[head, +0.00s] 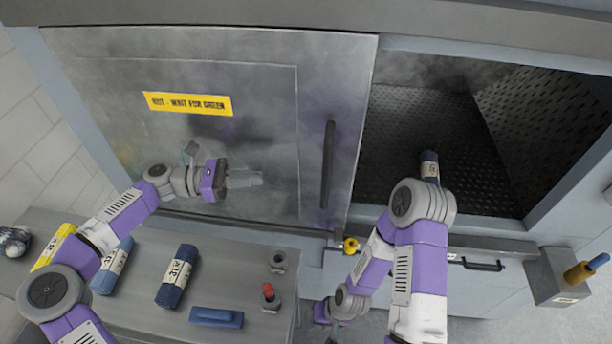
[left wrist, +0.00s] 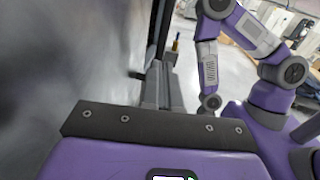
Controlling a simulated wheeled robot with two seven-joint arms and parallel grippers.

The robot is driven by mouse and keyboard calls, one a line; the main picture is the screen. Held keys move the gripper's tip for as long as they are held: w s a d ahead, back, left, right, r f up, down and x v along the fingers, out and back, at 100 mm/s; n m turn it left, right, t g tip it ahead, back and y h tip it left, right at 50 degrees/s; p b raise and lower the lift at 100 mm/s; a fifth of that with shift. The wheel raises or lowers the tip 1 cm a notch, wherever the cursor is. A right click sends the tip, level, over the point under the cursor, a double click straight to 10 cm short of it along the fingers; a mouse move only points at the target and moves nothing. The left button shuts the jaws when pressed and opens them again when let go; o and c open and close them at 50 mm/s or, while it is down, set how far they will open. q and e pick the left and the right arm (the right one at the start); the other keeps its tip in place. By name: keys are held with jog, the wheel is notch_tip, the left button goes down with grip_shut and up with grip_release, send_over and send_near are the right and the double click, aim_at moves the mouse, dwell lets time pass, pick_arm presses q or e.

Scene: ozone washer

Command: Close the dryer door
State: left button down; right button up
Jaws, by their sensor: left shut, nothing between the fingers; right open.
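The dryer door (head: 250,85) is a grey metal panel with a yellow hot-warning label and a dark upright handle (head: 328,165) near its right edge. It covers the left part of the front; the dryer opening (head: 420,130) at right is uncovered, with a dark perforated interior. My left gripper (head: 247,179) is shut and empty in front of the door, left of the handle; contact with the door cannot be told. The door surface (left wrist: 60,55) fills the left of the left wrist view. My right gripper (head: 322,313) is low, right of the bench, its fingers barely visible.
A bench (head: 225,245) below the door bears blue rolls (head: 176,277), a blue block (head: 216,318) and a red-tipped part (head: 268,292).

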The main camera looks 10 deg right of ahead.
pick_arm(q)
jog(key=s+d+p, duration=0.1)
jog(key=s+d, duration=0.1)
jog(key=d, duration=1.1)
jog(key=shift+s+r, duration=0.15)
jog(key=shift+s, duration=0.1)
pick_arm(e)
jog(key=shift+s+r, duration=0.2)
jog(key=shift+r, duration=0.65)
pick_arm(q)
jog(key=shift+d, duration=0.1)
